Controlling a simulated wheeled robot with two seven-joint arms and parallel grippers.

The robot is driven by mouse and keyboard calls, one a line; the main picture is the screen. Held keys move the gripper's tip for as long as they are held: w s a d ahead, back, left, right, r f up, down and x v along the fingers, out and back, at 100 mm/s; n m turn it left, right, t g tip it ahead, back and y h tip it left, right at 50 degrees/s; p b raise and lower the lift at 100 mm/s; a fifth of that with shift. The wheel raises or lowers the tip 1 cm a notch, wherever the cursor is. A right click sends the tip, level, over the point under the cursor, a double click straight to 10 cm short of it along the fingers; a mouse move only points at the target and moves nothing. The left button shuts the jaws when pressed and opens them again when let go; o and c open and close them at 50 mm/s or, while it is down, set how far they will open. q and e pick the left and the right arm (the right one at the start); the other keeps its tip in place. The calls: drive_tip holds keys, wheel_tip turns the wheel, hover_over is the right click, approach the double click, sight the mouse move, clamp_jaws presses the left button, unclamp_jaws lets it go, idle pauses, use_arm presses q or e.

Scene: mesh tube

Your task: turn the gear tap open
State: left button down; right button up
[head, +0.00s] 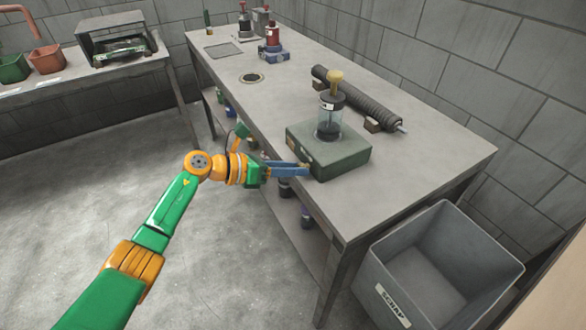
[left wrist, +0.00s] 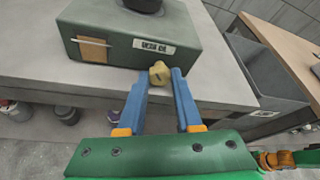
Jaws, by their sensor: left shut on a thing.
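A small brass-yellow tap knob (left wrist: 159,73) is at the box's lower front. My left gripper (head: 303,168) reaches it from the left. Its blue fingers, also in the left wrist view (left wrist: 160,80), are shut on the knob, one on each side. In the head view the fingers hide the knob. My right gripper is not in view.
A dark ribbed tube (head: 358,97) lies behind the box on the workbench (head: 430,150). A grey scrap bin (head: 400,312) stands at the bench's right end. A red-topped item (head: 272,40) stands farther back. The bench top left of the box is mostly clear.

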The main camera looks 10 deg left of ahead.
use_arm(q)
drive_tip(key=c, duration=0.6)
unclamp_jaws()
